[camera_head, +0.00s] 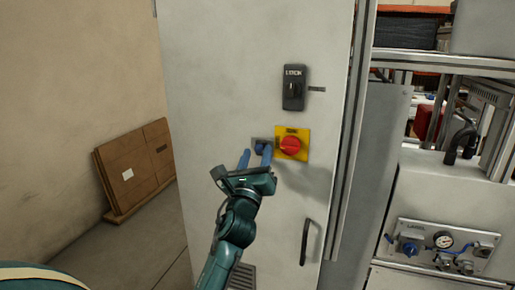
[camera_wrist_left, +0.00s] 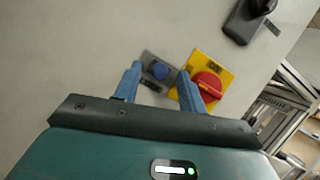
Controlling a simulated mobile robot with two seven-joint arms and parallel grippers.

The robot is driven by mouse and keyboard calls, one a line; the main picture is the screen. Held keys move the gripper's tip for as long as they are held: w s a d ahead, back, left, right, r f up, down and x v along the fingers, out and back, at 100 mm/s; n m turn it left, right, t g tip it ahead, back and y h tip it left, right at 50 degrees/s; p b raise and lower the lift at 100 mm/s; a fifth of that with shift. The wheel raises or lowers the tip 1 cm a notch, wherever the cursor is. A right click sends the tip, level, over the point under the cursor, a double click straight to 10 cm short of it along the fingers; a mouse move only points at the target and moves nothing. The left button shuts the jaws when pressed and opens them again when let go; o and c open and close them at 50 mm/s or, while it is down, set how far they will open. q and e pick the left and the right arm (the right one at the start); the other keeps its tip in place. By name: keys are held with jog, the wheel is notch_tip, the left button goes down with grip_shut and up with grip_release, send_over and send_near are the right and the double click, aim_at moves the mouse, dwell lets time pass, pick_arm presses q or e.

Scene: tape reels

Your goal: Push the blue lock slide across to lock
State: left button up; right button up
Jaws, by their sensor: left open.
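The blue lock slide (camera_wrist_left: 159,70) is a round blue knob on a small dark plate (camera_wrist_left: 151,84) on the grey cabinet door. In the head view the plate (camera_head: 262,141) is partly hidden by my left gripper (camera_head: 256,156). My left gripper is open, its blue fingers pointing at the door. In the left wrist view the fingers (camera_wrist_left: 156,78) stand on either side of the blue knob, the right one overlapping the yellow plate's edge. Whether they touch the knob or door cannot be told. My right gripper is not in view.
A red rotary switch (camera_head: 291,147) on a yellow plate (camera_head: 304,133) sits just right of the lock. A black latch unit (camera_head: 294,88) is above, and a door handle (camera_head: 305,241) is below. Cardboard (camera_head: 140,168) leans on the left wall. A gauge panel (camera_head: 443,240) is at right.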

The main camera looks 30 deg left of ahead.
pick_arm(q)
jog(key=shift+x, duration=0.8)
jog(key=shift+c, duration=0.3)
grip_shut()
